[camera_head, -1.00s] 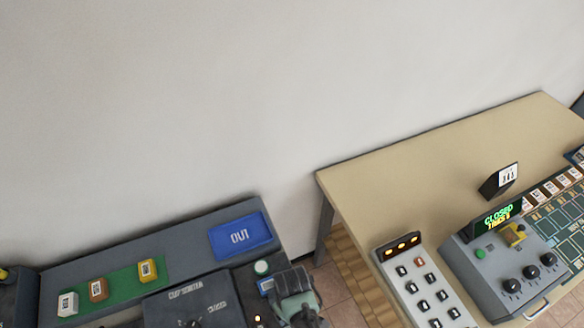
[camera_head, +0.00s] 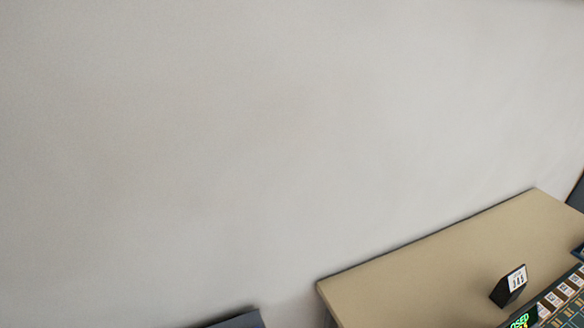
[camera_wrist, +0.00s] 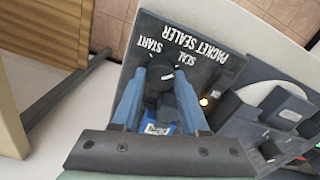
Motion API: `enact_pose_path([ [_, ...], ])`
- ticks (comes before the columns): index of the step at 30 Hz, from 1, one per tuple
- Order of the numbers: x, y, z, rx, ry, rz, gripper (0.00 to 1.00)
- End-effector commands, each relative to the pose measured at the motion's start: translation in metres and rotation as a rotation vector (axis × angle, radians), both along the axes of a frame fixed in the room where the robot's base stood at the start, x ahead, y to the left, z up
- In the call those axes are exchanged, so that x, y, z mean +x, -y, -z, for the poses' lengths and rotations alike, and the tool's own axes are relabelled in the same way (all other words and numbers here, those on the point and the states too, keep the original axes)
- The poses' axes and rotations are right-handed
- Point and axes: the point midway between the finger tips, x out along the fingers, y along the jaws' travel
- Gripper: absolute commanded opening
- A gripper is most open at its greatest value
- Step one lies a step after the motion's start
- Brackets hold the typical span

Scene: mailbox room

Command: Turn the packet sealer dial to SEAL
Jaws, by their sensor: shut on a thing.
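In the wrist view, the packet sealer (camera_wrist: 210,62) is a dark panel with upside-down white lettering, including START and SEAL. Its black dial (camera_wrist: 156,90) sits near the labels, with a small white mark on its face. My gripper (camera_wrist: 162,82) has its two blue fingers on either side of the dial and is shut on it. The lower part of the dial is partly hidden between the fingers. I cannot tell exactly which label the mark points to. Neither the sealer nor my gripper shows in the head view.
A small lit lamp (camera_wrist: 204,102) and dark raised parts (camera_wrist: 275,112) lie right of the dial. Tiled floor (camera_wrist: 115,22) shows beyond the panel. In the head view, a tan table (camera_head: 420,275) holds a small number stand (camera_head: 509,287) against a bare wall.

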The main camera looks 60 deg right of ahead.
Motion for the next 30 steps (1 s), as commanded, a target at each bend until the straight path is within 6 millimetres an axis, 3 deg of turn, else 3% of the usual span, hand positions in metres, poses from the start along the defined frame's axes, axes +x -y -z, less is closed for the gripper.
enact_pose_path([
  [12,0.0003,0.0003,-0.0002,0.0,0.001,0.088,0.0],
  [13,0.0003,0.0003,-0.0002,0.0,0.001,0.088,0.46],
  [18,0.0003,0.0003,-0.0002,0.0,0.001,0.087,0.74],
  [30,0.0005,0.0003,-0.0058,-0.001,0.002,0.085,0.74],
])
